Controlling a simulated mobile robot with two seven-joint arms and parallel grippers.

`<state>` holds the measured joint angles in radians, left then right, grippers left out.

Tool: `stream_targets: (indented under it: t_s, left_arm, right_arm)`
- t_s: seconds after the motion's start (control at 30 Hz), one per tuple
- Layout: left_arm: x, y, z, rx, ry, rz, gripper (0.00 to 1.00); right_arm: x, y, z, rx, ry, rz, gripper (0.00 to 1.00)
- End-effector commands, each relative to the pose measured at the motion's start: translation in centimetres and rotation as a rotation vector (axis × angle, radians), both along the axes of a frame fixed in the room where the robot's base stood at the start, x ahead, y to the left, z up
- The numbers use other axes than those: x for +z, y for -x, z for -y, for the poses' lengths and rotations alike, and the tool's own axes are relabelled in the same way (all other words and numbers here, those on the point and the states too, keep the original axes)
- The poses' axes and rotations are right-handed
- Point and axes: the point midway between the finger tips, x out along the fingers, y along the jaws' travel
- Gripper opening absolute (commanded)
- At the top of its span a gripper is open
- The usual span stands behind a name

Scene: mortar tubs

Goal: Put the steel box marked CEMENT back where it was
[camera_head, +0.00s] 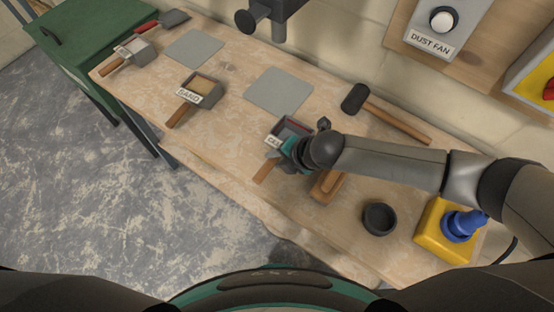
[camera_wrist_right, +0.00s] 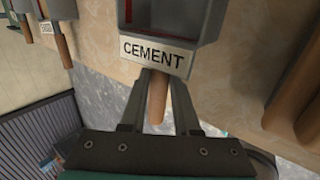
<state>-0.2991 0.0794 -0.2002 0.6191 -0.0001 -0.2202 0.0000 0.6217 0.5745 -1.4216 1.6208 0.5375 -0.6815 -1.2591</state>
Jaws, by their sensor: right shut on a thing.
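The steel box marked CEMENT (camera_head: 293,127) is a small grey open box with a white label and a wooden handle (camera_head: 265,171). It is at mid-bench, just in front of a grey square pad (camera_head: 278,91). My right gripper (camera_head: 285,152) is shut on it at the handle side and hides part of the label. In the right wrist view the CEMENT label (camera_wrist_right: 158,53) is plain, and the handle (camera_wrist_right: 157,98) runs between the fingers (camera_wrist_right: 156,85). I cannot tell whether the box touches the bench. My left gripper is not in view.
A box marked SAND (camera_head: 206,86) and another handled box (camera_head: 139,49) stand to the left. Another grey pad (camera_head: 195,48) is bare. A mallet (camera_head: 395,115), a wooden tool (camera_head: 326,187), a black bowl (camera_head: 379,219) and a yellow block (camera_head: 439,235) lie right.

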Motion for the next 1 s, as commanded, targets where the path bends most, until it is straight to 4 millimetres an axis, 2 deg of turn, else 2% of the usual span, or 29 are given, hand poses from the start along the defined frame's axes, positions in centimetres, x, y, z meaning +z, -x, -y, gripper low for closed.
stream_targets:
  t_s: [0.1,0.4,0.43,0.67,0.7,1.0]
  left_arm:
    - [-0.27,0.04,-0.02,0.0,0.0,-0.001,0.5]
    - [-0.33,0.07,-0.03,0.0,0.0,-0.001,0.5]
    - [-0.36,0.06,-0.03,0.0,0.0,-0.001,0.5]
    - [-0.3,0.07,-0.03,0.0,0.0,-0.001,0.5]
    - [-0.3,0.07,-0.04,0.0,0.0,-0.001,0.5]
    - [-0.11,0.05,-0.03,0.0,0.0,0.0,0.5]
  right_arm:
    - [-0.89,-0.02,-0.03,0.002,0.0,0.001,0.0]
    - [-1.0,-0.04,-0.04,0.001,-0.001,0.002,0.0]
    - [-1.1,0.01,0.0,0.001,0.0,0.0,0.31]
    - [-1.02,0.0,-0.01,0.0,0.0,0.0,0.57]
    - [-1.01,0.0,0.0,0.0,0.0,0.0,0.6]
    - [-0.72,-0.01,0.03,0.0,-0.001,0.001,0.6]
